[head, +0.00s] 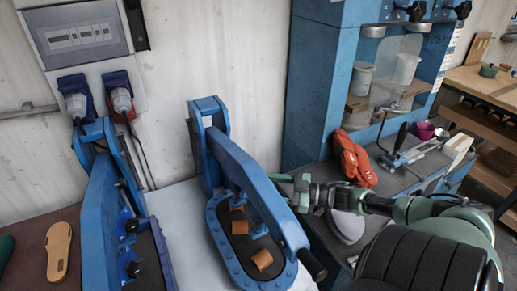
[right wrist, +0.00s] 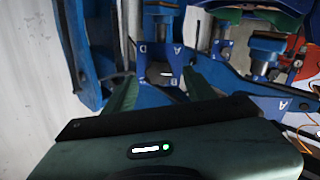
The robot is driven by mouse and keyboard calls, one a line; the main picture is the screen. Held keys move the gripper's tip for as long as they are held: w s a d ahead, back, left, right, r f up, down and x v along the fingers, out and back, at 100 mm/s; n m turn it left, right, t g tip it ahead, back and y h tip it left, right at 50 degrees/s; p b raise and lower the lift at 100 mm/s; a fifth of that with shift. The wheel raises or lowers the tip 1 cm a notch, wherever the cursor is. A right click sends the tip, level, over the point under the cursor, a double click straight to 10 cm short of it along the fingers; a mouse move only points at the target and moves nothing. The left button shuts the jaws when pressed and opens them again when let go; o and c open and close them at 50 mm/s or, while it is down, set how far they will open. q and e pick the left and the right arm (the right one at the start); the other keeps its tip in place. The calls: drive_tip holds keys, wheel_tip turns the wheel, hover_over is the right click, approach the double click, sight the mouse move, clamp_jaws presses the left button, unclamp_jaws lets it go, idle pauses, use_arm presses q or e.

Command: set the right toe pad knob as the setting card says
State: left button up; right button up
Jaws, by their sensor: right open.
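My right gripper (head: 288,188) reaches in from the right in the head view, close beside the handle arm of the middle blue press (head: 262,184). In the right wrist view its two green fingers (right wrist: 162,92) stand apart with nothing held between them. Beyond the fingers are blue blocks (right wrist: 178,58) with white letters, A and D among them, and copper-topped cylinders (right wrist: 265,44). In the head view, small blue knob-like parts (head: 132,226) sit on the left blue press (head: 98,215). I cannot tell which part is the right toe pad knob. No setting card is readable. My left gripper is not in view.
Brown blocks (head: 262,260) lie on the middle press's bed. A tan sole (head: 59,250) lies at the left. A blue cabinet machine (head: 322,75) with black knobs on top stands right of centre; an orange-red glove-like item (head: 354,158) lies in front. Wooden shelves (head: 485,90) are far right.

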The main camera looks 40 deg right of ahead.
drive_tip(key=shift+x, duration=1.25)
drive_tip(key=shift+f, duration=0.1)
clamp_jaws()
drive_tip(key=shift+n, duration=0.4)
drive_tip(key=n, duration=0.8)
drive_tip(key=shift+f+n, duration=0.1)
drive_tip(key=shift+n, duration=0.3)
